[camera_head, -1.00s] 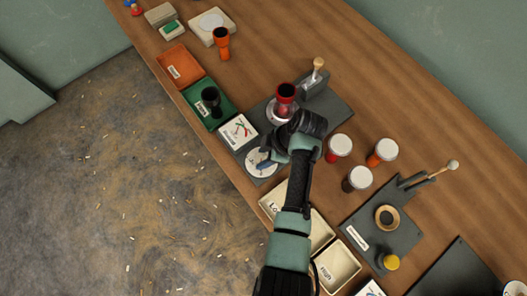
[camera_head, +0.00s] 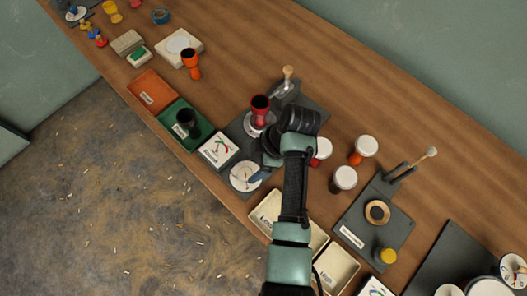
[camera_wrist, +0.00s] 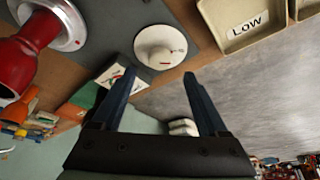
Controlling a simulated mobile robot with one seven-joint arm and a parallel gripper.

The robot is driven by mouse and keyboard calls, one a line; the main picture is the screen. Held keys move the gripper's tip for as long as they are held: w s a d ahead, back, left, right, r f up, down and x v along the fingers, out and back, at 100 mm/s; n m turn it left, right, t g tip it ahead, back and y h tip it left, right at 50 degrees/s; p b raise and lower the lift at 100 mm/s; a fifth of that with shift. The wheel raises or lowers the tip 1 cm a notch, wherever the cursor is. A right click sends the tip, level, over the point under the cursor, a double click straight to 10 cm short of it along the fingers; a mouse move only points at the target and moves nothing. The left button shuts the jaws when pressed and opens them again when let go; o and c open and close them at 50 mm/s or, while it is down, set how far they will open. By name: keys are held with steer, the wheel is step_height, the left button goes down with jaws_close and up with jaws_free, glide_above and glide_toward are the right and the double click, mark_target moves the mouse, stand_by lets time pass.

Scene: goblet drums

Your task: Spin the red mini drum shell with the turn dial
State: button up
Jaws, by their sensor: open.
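The red mini drum shell (camera_head: 260,106) stands upright on a round silver turntable on a dark grey base. In the wrist view the red shell (camera_wrist: 22,60) and its turntable are at the upper left, partly cut off. The turn dial (camera_head: 245,177) is a white disc at the near end of that base. In the wrist view the dial (camera_wrist: 160,47) lies just beyond my fingertips, with small marks on its face. My gripper (camera_wrist: 160,74) is open and empty, its two blue fingers apart. In the head view my wrist hides most of the gripper.
A gauge box (camera_head: 218,150) adjoins the dial. A wooden-knobbed lever (camera_head: 288,80) stands behind the shell. White-topped drums (camera_head: 344,178) are right of my arm. The "Low" tray (camera_head: 266,215) is close beside the dial. Green (camera_head: 172,140) and orange (camera_head: 152,92) trays lie left.

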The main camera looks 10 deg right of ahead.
steer(key=v, duration=0.7)
steer(key=shift+r+b, duration=0.2)
steer(key=shift+b, duration=0.1)
steer(key=shift+d, duration=0.15)
steer(key=w+r+m+t+h, duration=0.4)
steer(key=w+r+t, duration=0.5)
steer(key=w+r, duration=0.65)
step_height(320, 180, up, 21)
steer(key=a+m+t, duration=0.2)
steer(key=m+t, duration=0.3)
steer(key=t, duration=0.2)
steer(key=s+a+r+m+t, duration=0.2)
steer(key=s+r+t, duration=0.3)
steer(key=r, duration=0.8)
steer(key=s+a+r+m+t, duration=0.1)
steer(key=s+r+m+t, duration=0.4)
steer(key=s+r, duration=0.6)
steer(key=shift+s+a+r+t, duration=0.2)
steer(key=shift+a+r+t, duration=0.2)
steer(key=shift+r, duration=0.55)
